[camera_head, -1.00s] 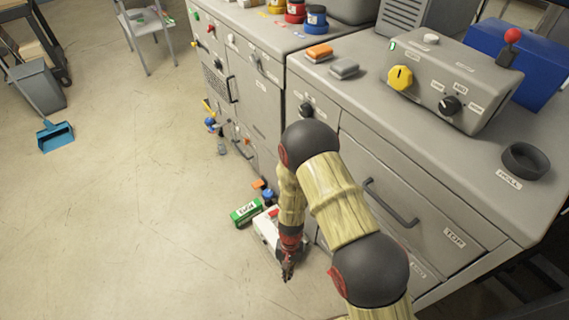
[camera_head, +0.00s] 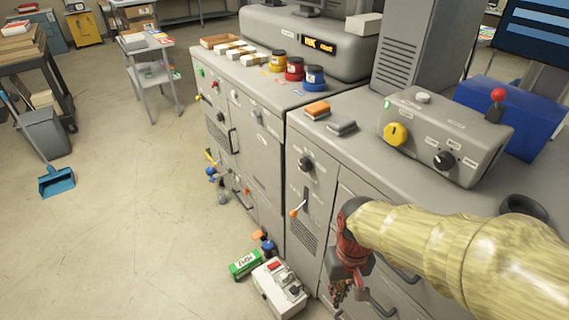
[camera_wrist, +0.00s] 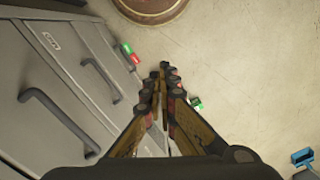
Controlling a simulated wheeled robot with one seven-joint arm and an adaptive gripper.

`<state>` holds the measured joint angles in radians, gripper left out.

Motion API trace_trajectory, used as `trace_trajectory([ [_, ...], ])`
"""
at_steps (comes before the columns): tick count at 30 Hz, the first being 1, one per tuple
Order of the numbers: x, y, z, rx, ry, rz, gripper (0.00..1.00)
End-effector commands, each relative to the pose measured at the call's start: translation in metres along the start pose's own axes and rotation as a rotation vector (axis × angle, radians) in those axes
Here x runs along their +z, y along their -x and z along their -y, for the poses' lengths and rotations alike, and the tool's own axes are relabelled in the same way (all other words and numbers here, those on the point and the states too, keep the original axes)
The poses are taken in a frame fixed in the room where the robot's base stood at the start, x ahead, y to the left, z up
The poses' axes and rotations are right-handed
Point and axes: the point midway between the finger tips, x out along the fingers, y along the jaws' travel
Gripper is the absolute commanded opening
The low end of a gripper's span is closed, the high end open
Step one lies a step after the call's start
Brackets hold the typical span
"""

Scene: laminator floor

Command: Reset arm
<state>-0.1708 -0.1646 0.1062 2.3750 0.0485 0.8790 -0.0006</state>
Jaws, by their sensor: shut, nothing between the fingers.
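My arm reaches in from the right edge of the head view, in front of the grey cabinet (camera_head: 256,140). My gripper (camera_head: 340,291) hangs downward in front of the lower drawers, to the right of a white box with a red part (camera_head: 279,289) on the floor. The gripper also shows in the wrist view (camera_wrist: 166,78), with its fingers together and nothing between them. My forearm and wrist hide part of the drawers and the worktop's front edge.
Two drawer handles (camera_wrist: 60,118) (camera_wrist: 101,80) stick out close to the gripper in the wrist view. A green box (camera_head: 245,264) lies by the cabinet base. A grey control box (camera_head: 446,137) stands on the worktop. Open floor lies to the left, with a blue dustpan (camera_head: 57,181).

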Motion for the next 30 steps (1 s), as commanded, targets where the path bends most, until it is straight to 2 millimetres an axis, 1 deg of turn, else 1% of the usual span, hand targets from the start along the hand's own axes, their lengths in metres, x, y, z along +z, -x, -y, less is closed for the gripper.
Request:
trace_trajectory([
  [1, 0.007, 0.017, -0.006, 0.007, -0.005, -0.041, 0.00],
  [3, 0.015, 0.035, -0.013, 0.017, -0.012, -0.093, 0.00],
  [9, 0.033, 0.087, -0.030, 0.040, -0.044, -0.274, 0.00],
  [15, 0.046, 0.139, -0.041, 0.052, -0.087, -0.453, 0.00],
  [18, 0.051, 0.157, -0.045, 0.059, -0.104, -0.513, 0.00],
  [23, 0.055, 0.168, -0.049, 0.065, -0.124, -0.552, 0.00],
  [30, 0.055, 0.168, -0.050, 0.066, -0.127, -0.551, 0.00],
])
